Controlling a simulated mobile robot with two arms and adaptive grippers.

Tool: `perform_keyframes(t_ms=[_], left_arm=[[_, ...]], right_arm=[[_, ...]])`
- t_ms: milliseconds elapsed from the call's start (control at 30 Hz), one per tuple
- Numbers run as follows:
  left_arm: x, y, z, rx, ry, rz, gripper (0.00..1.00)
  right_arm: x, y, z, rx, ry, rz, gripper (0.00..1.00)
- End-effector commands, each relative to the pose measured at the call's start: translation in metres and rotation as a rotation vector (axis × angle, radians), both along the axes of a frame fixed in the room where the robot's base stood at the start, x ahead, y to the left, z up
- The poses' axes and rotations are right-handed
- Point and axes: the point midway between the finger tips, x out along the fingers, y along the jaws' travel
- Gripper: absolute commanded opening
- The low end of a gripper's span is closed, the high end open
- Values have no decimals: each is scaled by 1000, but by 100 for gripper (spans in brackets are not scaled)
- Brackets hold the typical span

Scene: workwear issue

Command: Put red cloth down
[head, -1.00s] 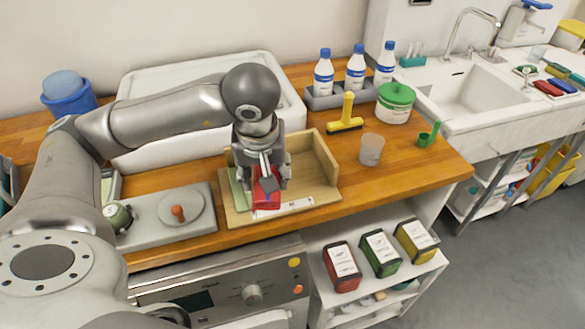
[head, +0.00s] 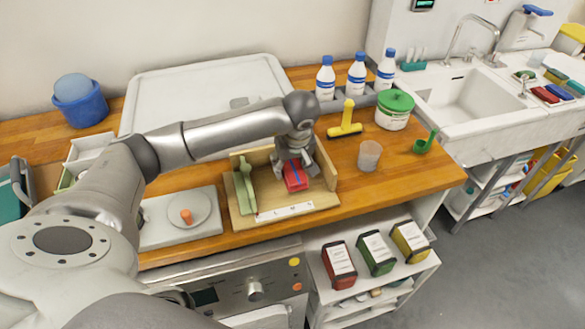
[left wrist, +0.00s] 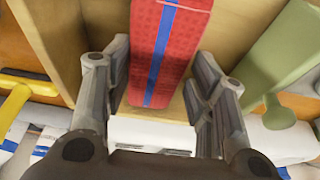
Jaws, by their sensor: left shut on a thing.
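The red cloth (head: 296,178), a folded block with a blue stripe, is between the fingers of my left gripper (head: 297,177), which is shut on it. It is at the right part of a wooden board with raised walls (head: 242,218); I cannot tell whether it touches the board. In the left wrist view the red cloth (left wrist: 185,30) runs between the two fingers of the gripper (left wrist: 162,60). A green piece (head: 245,190) stands at the board's left part and also shows in the left wrist view (left wrist: 285,50). My right gripper is out of view.
A yellow-handled squeegee (head: 346,125), a clear cup (head: 369,156) and a green scoop (head: 424,143) stand to the right on the counter. A grey plate with an orange knob (head: 186,216) lies left.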

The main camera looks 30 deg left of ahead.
Motion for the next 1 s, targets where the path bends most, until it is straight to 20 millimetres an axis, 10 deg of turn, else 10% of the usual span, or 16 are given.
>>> perform_keyframes(t_ms=[767,800,1000], left_arm=[[7,-1,-43,1,0,-1,28],[7,-1,-43,1,0,-1,52],[7,-1,-42,0,0,-1,73]], right_arm=[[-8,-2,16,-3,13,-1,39],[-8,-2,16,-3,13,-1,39],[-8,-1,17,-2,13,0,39]])
